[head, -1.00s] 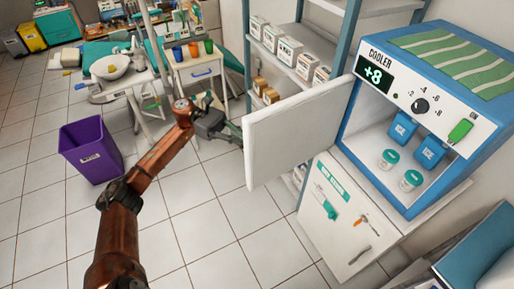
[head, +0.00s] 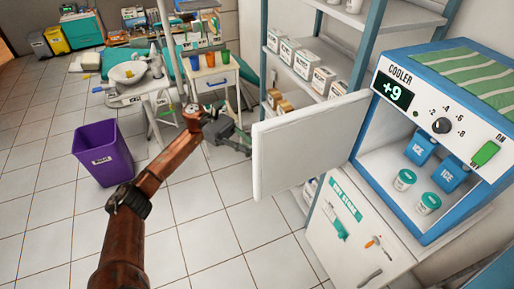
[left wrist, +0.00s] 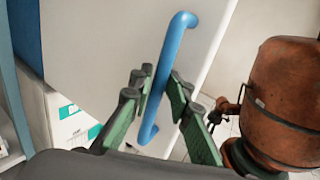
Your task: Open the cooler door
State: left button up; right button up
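The blue cooler (head: 437,62) stands at the right in the head view, its lit display reading +9. Its white door (head: 305,145) stands wide open, swung out to the left, so the inside shows. The blue door handle (left wrist: 166,75) is on the outer face, hidden in the head view. My left gripper (head: 238,140) is at that outer face near the door's free edge. In the left wrist view its green fingers (left wrist: 162,88) lie on either side of the handle and close in on it. My right gripper is not in view.
Two ice packs (head: 452,174) and two lidded jars (head: 404,180) stand inside the cooler. A white cabinet (head: 345,240) is below it. A shelf rack (head: 297,85) with boxes stands behind the door. A purple bin (head: 103,153) stands at the left; the tiled floor between is clear.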

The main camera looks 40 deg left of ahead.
pick_arm(q)
jog(key=shift+o, duration=1.3)
jog(key=shift+w+d, duration=0.15)
jog(key=shift+d, duration=0.05)
jog(key=shift+a, duration=0.1)
jog(key=s+a, duration=0.1)
jog(key=a, duration=1.1)
jog(key=shift+s, duration=0.1)
